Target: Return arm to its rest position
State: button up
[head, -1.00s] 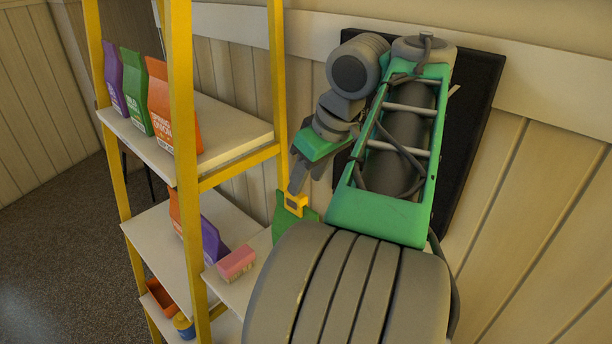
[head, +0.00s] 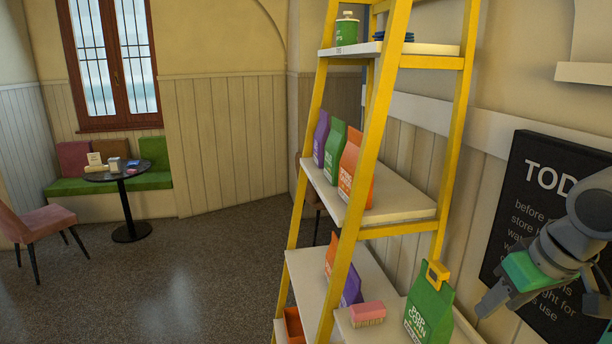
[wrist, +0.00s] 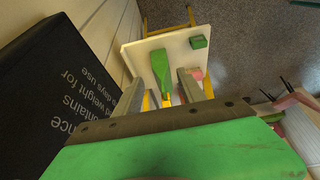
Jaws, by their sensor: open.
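My gripper (head: 487,300) is at the right edge of the head view, beside the dark wall board. It is empty and apart from the shelf goods. In the wrist view its two fingers (wrist: 160,85) stand apart, with a gap between them. A green popcorn bag (head: 429,312) stands upright on the lower shelf, left of my gripper. A yellow clip (head: 437,273) sits on the bag's top edge. The wrist view shows a green bag (wrist: 160,68) below, beyond the fingers. My forearm is mostly out of the head view.
A yellow ladder shelf (head: 371,145) stands left of my arm, holding several bags and a pink block (head: 367,313). A dark lettered board (head: 535,165) hangs on the wall close behind my gripper. Open floor (head: 190,270), a round table (head: 125,174) and a pink chair (head: 45,225) lie left.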

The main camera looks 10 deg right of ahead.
jog(key=w+a+f+y+b, duration=0.1)
jog(key=w+a+f, duration=0.25)
jog(key=a, duration=0.35)
jog(key=w+a+f+b, duration=0.1)
jog(key=w+a+f, duration=0.2)
jog(key=a+f, duration=0.35)
jog(key=s+a+f+h+b, duration=0.1)
jog(key=s+a+f+b, duration=0.1)
jog(key=s+a+f, duration=0.3)
jog(key=a+f, duration=0.4)
jog(key=f, duration=0.2)
jog(key=shift+s+f+m, duration=0.15)
jog(key=shift+f+m, duration=0.1)
jog(key=shift+m, duration=0.15)
